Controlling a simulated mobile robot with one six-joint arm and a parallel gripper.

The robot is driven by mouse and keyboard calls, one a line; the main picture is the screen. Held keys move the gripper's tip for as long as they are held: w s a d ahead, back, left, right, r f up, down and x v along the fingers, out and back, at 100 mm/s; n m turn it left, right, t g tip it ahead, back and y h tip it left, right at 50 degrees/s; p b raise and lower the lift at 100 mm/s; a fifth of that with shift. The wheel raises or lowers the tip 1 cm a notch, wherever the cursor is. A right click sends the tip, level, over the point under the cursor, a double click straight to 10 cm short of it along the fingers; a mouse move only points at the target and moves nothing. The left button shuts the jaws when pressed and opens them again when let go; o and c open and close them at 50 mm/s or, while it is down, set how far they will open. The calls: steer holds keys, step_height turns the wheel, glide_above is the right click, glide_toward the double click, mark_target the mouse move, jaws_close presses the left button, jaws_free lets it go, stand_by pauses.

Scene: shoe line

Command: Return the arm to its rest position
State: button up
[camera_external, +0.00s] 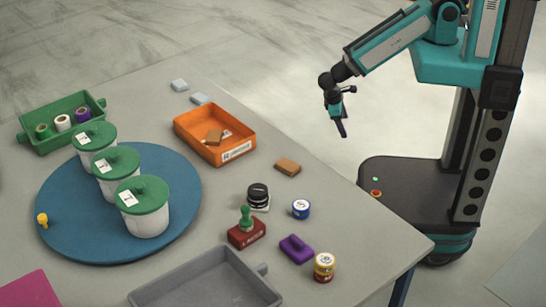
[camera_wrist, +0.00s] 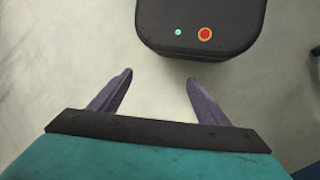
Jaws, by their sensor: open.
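My gripper (camera_external: 341,128) hangs from my teal arm, off the right edge of the table and above the floor, pointing down. In the wrist view its two dark fingers (camera_wrist: 158,92) are spread apart with nothing between them, only pale floor. My dark base, with a green light and a red button, shows at the top of the wrist view. The gripper touches nothing in either view.
The grey table (camera_external: 345,215) fills the left. It holds an orange tray (camera_external: 243,155), a green bin (camera_external: 35,142), a blue round mat (camera_external: 75,245) with green-lidded tubs (camera_external: 147,222), a grey tray (camera_external: 160,293) and small items. Floor around my gripper is clear.

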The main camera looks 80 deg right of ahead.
steer(key=s+a+f+g+y, duration=0.1)
steer(key=s+f+y, duration=0.2)
steer(key=s, duration=0.4)
steer(key=shift+s+a+n+g, duration=0.2)
steer(key=shift+a+n+g, duration=0.1)
steer(key=shift+a+g, duration=0.1)
steer(key=f+b, duration=0.4)
steer(key=f, duration=0.1)
steer(key=shift+s+b, duration=0.2)
steer(key=shift+b, duration=0.15)
steer(key=shift+r, duration=0.15)
stand_by(0.5)
